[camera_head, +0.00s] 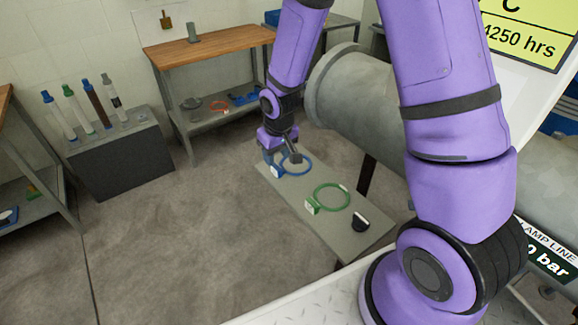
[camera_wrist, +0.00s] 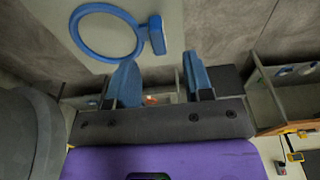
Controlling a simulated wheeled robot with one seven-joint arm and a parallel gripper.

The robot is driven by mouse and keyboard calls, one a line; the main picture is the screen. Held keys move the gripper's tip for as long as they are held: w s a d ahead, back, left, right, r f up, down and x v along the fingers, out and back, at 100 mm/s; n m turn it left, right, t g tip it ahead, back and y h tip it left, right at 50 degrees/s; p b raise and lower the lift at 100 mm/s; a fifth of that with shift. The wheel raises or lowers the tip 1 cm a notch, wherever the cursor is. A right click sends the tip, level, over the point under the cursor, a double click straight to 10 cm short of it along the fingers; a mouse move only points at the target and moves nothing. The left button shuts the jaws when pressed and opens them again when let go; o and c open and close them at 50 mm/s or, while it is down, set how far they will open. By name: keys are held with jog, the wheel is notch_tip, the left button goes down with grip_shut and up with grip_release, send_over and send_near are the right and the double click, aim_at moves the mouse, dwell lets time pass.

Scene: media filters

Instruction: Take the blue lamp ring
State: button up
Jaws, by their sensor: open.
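The blue lamp ring (camera_head: 307,165) lies flat on a narrow grey shelf (camera_head: 337,231), at its far end. It has a blue block with a pale face on its side. In the wrist view, the ring (camera_wrist: 78,42) is at upper left, and its block (camera_wrist: 157,35) appears just beyond the space between my fingertips. My gripper (camera_head: 282,158) is open and empty, close above the ring. Its two blue fingers (camera_wrist: 160,62) are spread apart in the wrist view. The head view does not show clearly whether they touch the ring.
A green ring (camera_head: 333,197) and a small black object (camera_head: 361,222) lie nearer on the same shelf. A large grey pipe (camera_head: 350,85) runs close beside my arm. A wooden-topped bench (camera_head: 215,44) and a dark rack of tubes (camera_head: 118,160) stand beyond open floor.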

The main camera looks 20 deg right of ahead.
aim_at(277, 166)
jog(key=shift+w+f, duration=0.25)
jog(key=shift+f, duration=1)
jog(key=shift+w+f, duration=0.2)
jog(key=shift+f, duration=1)
jog(key=shift+d, duration=0.1)
jog(key=shift+c, duration=0.5)
grip_shut()
